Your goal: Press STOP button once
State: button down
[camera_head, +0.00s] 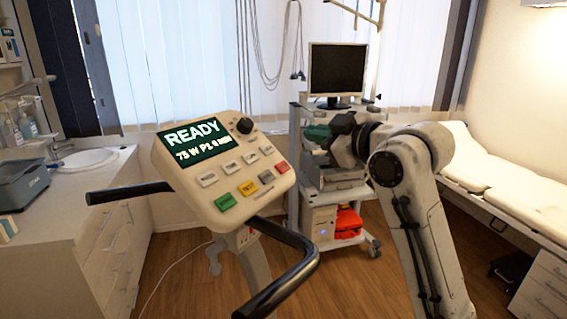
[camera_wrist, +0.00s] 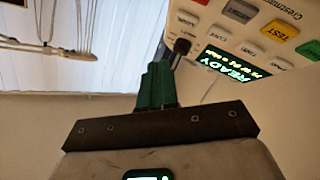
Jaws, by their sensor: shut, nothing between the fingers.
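A cream control panel (camera_head: 190,190) on a stand shows READY on its screen (camera_head: 195,140). Its lower row holds a green button (camera_head: 227,202), a yellow button (camera_head: 248,188), a grey button and, at the right end, a red button (camera_head: 282,167). The lettering on the red button is too small to read. In the wrist view the red button (camera_wrist: 202,2) is cut by the top edge, beside the grey one. My gripper (camera_head: 311,133), with green fingers, is right of the panel, apart from it. In the wrist view the fingers (camera_wrist: 158,75) are together and empty.
The panel also carries a black knob (camera_head: 244,125) and several white buttons. Black handlebars (camera_head: 290,270) extend around the stand. A cart with a monitor (camera_head: 337,70) stands behind my arm. A counter with a sink (camera_head: 85,160) is left, a white couch (camera_head: 500,170) right.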

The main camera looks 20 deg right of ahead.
jog(key=s+r, duration=0.1)
jog(key=d+r+p, duration=0.1)
jog(key=shift+s+d+r+p, duration=0.2)
jog(key=shift+s+r+p, duration=0.1)
jog(key=shift+s+r, duration=0.1)
dwell(0.4)
jog(key=s+f+m+g+h+b, duration=0.1)
jog(key=s+f+m+g, duration=0.3)
jog(key=f, duration=0.8)
jog(key=s+f+m+h, duration=0.1)
jog(key=s+f, duration=0.5)
jog(key=f, duration=0.6)
jog(key=s+f+m+g+h+b, duration=0.1)
jog(key=s+f+m+g, duration=0.3)
jog(key=f, duration=0.8)
jog(key=s+d+f+m+g+h, duration=0.1)
jog(key=s+f, duration=0.4)
jog(key=s, duration=0.5)
jog(key=s+d+f+m+g+h, duration=0.1)
jog(key=s+d+f+g, duration=0.1)
jog(key=s+f, duration=0.4)
jog(key=s+d+f+m+g+h+b, duration=0.1)
jog(key=s+f+g, duration=0.2)
jog(key=s, duration=1.1)
notch_tip(320, 180, down, 3)
jog(key=shift+d+r+h, duration=0.15)
jog(key=shift+r+h, duration=0.05)
jog(key=shift+h, duration=0.2)
jog(key=c, duration=1.8)
grip_release()
